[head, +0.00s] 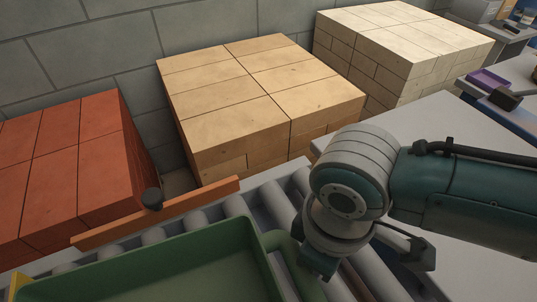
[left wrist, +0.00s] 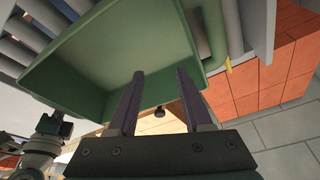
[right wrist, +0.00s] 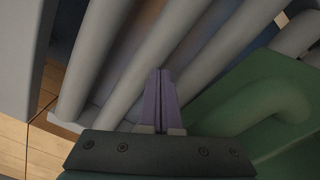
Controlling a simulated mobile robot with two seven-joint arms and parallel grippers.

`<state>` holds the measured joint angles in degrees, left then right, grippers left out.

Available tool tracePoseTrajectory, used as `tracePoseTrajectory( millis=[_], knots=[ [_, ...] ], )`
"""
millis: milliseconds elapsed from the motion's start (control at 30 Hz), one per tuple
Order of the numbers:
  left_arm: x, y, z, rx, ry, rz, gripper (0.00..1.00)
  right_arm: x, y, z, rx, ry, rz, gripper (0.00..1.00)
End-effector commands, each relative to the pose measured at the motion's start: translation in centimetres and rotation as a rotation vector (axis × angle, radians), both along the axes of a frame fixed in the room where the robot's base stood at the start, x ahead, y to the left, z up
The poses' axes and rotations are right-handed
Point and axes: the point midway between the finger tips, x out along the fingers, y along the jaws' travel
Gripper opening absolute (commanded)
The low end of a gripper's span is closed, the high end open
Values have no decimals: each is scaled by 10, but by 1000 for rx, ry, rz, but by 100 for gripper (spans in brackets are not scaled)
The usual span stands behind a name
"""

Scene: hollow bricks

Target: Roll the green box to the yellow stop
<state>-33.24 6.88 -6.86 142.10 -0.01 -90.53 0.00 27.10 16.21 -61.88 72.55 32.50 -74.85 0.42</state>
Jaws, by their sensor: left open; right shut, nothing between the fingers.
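The green box (head: 190,268) is an open tray lying on the rollers at the bottom of the head view. A green bar handle (right wrist: 268,103) is at its right end. The yellow stop (head: 16,284) shows partly at the lower left, beyond the box's left end; a yellow bit also shows in the left wrist view (left wrist: 228,64). My right gripper (right wrist: 160,72) is shut and empty over the rollers, beside the handle end; I cannot tell if it touches. My left gripper (left wrist: 162,74) is open and empty near the box's rim, out of the head view.
Grey rollers (head: 275,205) continue to the right. Stacks of red bricks (head: 85,155), tan bricks (head: 255,85) and cream bricks (head: 400,40) stand behind. A grey table (head: 440,130) is at right.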

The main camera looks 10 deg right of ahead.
Motion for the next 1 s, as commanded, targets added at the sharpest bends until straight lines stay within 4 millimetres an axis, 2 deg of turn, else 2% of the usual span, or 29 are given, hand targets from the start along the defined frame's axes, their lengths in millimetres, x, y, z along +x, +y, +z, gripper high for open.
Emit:
tracePoseTrajectory(
  millis=[467,1000],
  knots=[
    [0,0,8,0,0,0,50,4,-13,4,0,1,0,0],
    [0,0,67,0,0,0,50,4,-13,59,-1,1,-1,0]
  ],
)
